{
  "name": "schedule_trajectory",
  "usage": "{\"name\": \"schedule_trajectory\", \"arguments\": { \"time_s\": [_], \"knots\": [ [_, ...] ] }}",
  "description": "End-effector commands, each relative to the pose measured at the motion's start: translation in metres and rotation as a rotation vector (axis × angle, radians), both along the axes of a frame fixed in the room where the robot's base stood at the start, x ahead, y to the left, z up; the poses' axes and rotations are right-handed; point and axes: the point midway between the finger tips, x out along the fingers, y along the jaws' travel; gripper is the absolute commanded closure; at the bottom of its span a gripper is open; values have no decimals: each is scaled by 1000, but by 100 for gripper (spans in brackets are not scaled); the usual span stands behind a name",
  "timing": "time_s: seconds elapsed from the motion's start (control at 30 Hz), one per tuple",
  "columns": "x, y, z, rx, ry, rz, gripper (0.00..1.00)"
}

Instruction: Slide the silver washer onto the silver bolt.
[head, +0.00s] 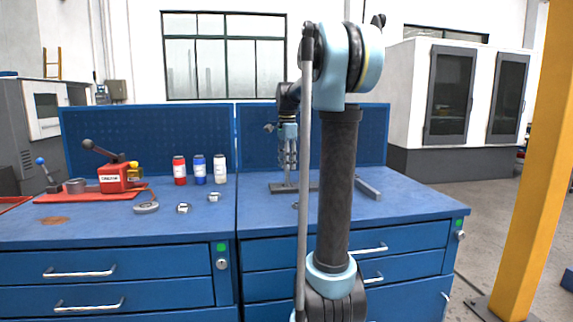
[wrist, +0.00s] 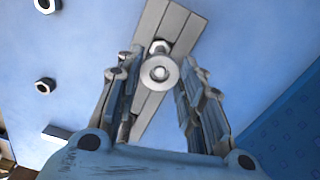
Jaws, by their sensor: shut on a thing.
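The silver washer (wrist: 147,77) is a flat round ring between my fingertips in the wrist view. My gripper (wrist: 161,72) is shut on it, one finger on each side. The silver bolt (wrist: 159,47) shows just behind the washer on a grey slatted plate (wrist: 150,104). A bright spot shows in the washer's middle. I cannot tell whether the washer is around the bolt or only in front of it. In the head view my gripper (head: 288,170) points down over the plate (head: 281,188); washer and bolt are too small to make out there.
Silver nuts (head: 183,208) (head: 214,197) lie on the blue bench to the left. A grey bar (head: 368,187) lies to the right. A blue panel (head: 255,140) stands behind.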

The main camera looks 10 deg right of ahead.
Motion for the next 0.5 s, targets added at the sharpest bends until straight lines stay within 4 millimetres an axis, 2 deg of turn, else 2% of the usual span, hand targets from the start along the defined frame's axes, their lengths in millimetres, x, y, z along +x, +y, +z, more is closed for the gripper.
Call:
{"name": "schedule_trajectory", "arguments": {
  "time_s": [0.5],
  "knots": [
    [0, 0, -4, 0, 0, 0, 89]
  ]
}}
